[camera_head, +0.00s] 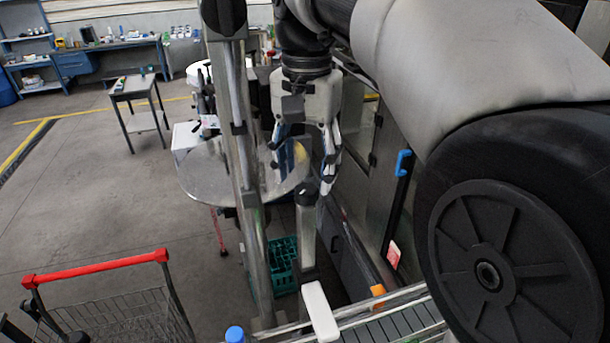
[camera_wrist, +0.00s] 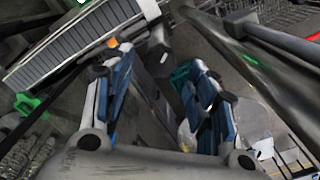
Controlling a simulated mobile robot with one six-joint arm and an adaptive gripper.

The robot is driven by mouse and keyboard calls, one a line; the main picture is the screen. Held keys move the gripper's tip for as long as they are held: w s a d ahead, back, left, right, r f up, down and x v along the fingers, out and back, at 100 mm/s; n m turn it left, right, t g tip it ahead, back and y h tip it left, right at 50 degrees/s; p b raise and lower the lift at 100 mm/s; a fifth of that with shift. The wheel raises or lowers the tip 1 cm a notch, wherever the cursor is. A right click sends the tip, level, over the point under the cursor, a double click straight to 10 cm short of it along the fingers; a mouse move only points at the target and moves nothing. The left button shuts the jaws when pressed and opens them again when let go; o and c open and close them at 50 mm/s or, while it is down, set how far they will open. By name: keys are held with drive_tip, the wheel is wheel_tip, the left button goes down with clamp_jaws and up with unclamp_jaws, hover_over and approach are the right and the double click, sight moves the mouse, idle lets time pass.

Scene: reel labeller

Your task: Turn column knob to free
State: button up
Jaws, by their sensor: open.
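The column knob (camera_head: 307,194) is a small black cap with a pale mark, on top of an upright grey post (camera_head: 308,240). My gripper (camera_head: 300,172) points down just above the knob, its blue-padded fingers spread to either side. In the wrist view my gripper (camera_wrist: 158,65) is also open, with nothing held. The dark knob (camera_wrist: 162,60) shows between the fingers there, small and blurred. I cannot tell which way the knob is turned, or whether any finger touches it.
A tall metal pole (camera_head: 245,170) stands close left of my gripper. A round metal disc (camera_head: 200,175) lies behind it. A roller conveyor (camera_head: 400,322) runs in front, with a teal crate (camera_head: 283,262) on the floor. A red-handled cart (camera_head: 110,300) stands at lower left.

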sight(306, 189)
drive_tip(key=shift+f, duration=1.7)
drive_tip(key=shift+c, duration=0.4)
drive_tip(key=c, duration=1)
